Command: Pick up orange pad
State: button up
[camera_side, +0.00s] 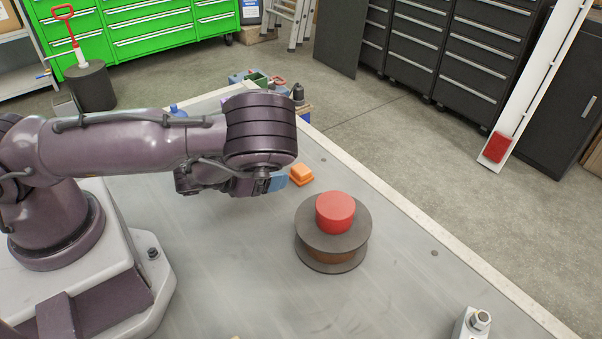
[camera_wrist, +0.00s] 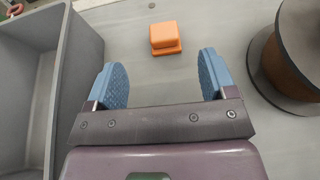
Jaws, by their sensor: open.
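The orange pad (camera_wrist: 165,37) is a small block with a wider base, lying on the grey table. In the wrist view it lies beyond the fingertips, near the middle of the gap and apart from them. My gripper (camera_wrist: 160,75) is open and empty, its two blue fingers spread wide. In the side view the orange pad (camera_side: 301,174) shows just right of my gripper (camera_side: 272,182). There one blue finger is visible and the rest of the gripper is hidden by the wrist.
A dark spool (camera_side: 333,238) with a red cylinder (camera_side: 335,212) on top stands right of the pad. A grey bin (camera_wrist: 85,60) stands close left of the gripper in the wrist view. The table's front right is mostly clear, apart from a metal fitting (camera_side: 472,325).

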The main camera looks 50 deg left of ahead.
aim_at(302, 168)
jog(key=x, duration=0.9)
jog(key=shift+w+d+f, duration=0.15)
jog(key=shift+w+f, duration=0.1)
jog(key=shift+f, duration=0.05)
jog(key=c, duration=1)
